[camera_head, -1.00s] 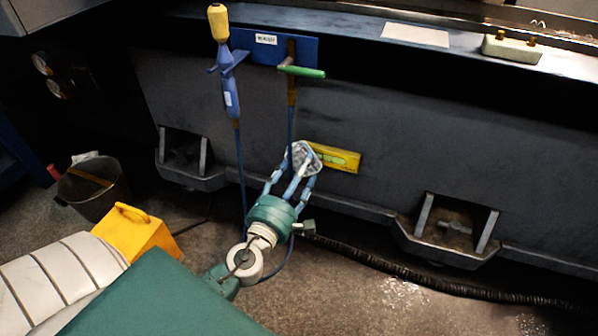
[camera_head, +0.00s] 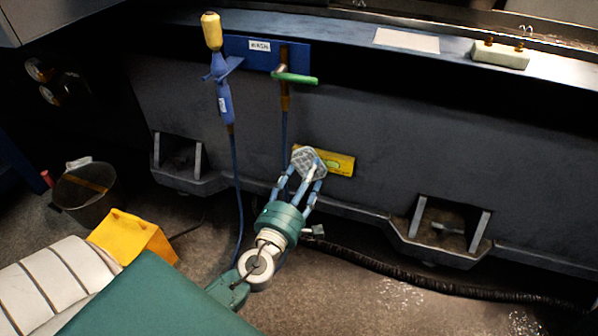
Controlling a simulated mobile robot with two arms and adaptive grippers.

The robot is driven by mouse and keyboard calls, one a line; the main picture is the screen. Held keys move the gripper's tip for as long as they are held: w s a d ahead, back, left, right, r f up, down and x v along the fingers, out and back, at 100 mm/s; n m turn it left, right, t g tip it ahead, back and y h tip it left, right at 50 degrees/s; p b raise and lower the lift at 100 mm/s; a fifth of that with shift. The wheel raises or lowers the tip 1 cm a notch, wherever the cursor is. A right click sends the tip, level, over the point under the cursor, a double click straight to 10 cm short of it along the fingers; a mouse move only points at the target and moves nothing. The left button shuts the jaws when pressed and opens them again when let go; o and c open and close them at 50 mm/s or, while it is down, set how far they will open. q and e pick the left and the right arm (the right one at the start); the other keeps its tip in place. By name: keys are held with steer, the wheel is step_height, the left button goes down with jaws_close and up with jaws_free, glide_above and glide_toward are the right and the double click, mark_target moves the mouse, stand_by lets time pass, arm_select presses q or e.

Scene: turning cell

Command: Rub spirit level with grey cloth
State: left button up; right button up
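The spirit level (camera_head: 340,163) is a yellow bar lying slightly tilted against the dark machine front, with a green vial area. The grey cloth (camera_head: 309,161) is a crumpled, patterned pale patch over the level's left-hand part; a bit of yellow shows beyond its left edge. My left gripper (camera_head: 304,177), with blue fingers and a teal palm, reaches up from below with its fingertips shut on the cloth. The cloth looks to be against the level, but exact contact is hard to tell. My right gripper is not in view.
A blue nozzle (camera_head: 223,95) and a green-handled tool (camera_head: 296,78) hang on a blue board (camera_head: 262,47) above, with hoses trailing down. A bucket (camera_head: 84,190) and yellow box (camera_head: 132,236) stand at left. A black corrugated hose (camera_head: 390,273) crosses the floor.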

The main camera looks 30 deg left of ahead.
mark_target(297, 167)
arm_select(q)
steer(key=shift+w+a+r, duration=0.15)
steer(key=shift+a+r, duration=0.2)
steer(key=shift+a, duration=1.25)
steer(key=shift+s+d+f, duration=0.1)
steer(key=shift+s+d, duration=0.15)
steer(key=shift+s, duration=0.55)
steer(key=shift+s+d+f, duration=0.1)
steer(key=shift+s+d, duration=0.1)
steer(key=shift+s, duration=0.6)
steer(key=shift+s+d+f, duration=0.1)
steer(key=shift+s+d, duration=0.15)
steer(key=shift+s, duration=0.55)
steer(key=shift+s+d+r, duration=0.1)
steer(key=shift+s+d, duration=0.1)
steer(key=shift+s, duration=0.5)
steer(key=shift+s, duration=0.1)
